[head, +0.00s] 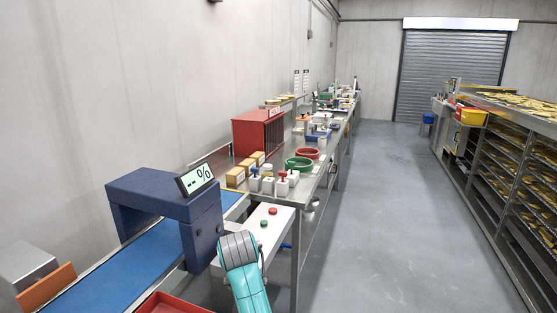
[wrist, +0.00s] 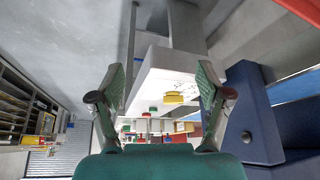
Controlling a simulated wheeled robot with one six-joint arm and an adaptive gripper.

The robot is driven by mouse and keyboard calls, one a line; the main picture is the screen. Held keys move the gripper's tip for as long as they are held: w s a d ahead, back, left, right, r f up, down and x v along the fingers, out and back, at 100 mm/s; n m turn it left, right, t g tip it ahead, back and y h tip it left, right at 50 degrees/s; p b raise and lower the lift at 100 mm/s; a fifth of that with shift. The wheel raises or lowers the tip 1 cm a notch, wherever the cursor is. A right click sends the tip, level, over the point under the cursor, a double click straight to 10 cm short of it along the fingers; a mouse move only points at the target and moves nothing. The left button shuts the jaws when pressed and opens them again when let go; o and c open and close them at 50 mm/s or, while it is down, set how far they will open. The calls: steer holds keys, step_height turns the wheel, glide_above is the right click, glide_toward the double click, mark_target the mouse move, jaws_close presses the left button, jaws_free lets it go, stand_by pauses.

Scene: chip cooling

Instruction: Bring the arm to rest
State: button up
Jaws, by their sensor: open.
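My gripper (wrist: 160,88) is open in the wrist view, its two fingers spread apart with nothing between them. Behind the gap is a pale box-like panel with a small yellow piece (wrist: 174,98) on it; none of it is held. In the head view my teal and grey arm (head: 245,280) rises from the bottom edge, beside the conveyor's blue scanner housing. The gripper itself cannot be made out in the head view.
The blue housing (head: 150,195) with a "-- %" display (head: 195,179) spans a blue belt (head: 110,275). A white panel (head: 262,238) has red and green buttons. A long steel bench holds a red box (head: 257,132) and bowls. Racks (head: 510,180) stand right; the grey floor (head: 375,220) between is clear.

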steer(key=s+d+f+t, duration=0.1)
steer(key=s+d+f, duration=0.15)
steer(key=f, duration=0.35)
steer(key=s+d+f, duration=0.1)
steer(key=d+f, duration=0.2)
steer(key=f, duration=0.3)
steer(key=s+d+f+t, duration=0.1)
steer(key=s+d+f, duration=0.35)
steer(key=s, duration=0.25)
steer(key=s+d+f+t+y, duration=0.1)
steer(key=s+d+f, duration=0.35)
steer(key=s, duration=0.25)
steer(key=s+d+f+t, duration=0.2)
steer(key=s+d+f, duration=0.25)
steer(key=s, duration=0.25)
steer(key=s+d+r+t, duration=0.1)
steer(key=s+d+r, duration=0.15)
steer(key=s, duration=0.65)
steer(key=s+d+r+t, duration=0.1)
steer(key=s+d+r, duration=0.15)
steer(key=s, duration=0.65)
steer(key=s+d+r+t+h, duration=0.1)
steer(key=s+d+r+t, duration=0.1)
steer(key=s+r, duration=1.2)
steer(key=shift+s+d+r+t, duration=0.2)
steer(key=shift+s+d+t, duration=0.15)
steer(key=shift+d, duration=0.25)
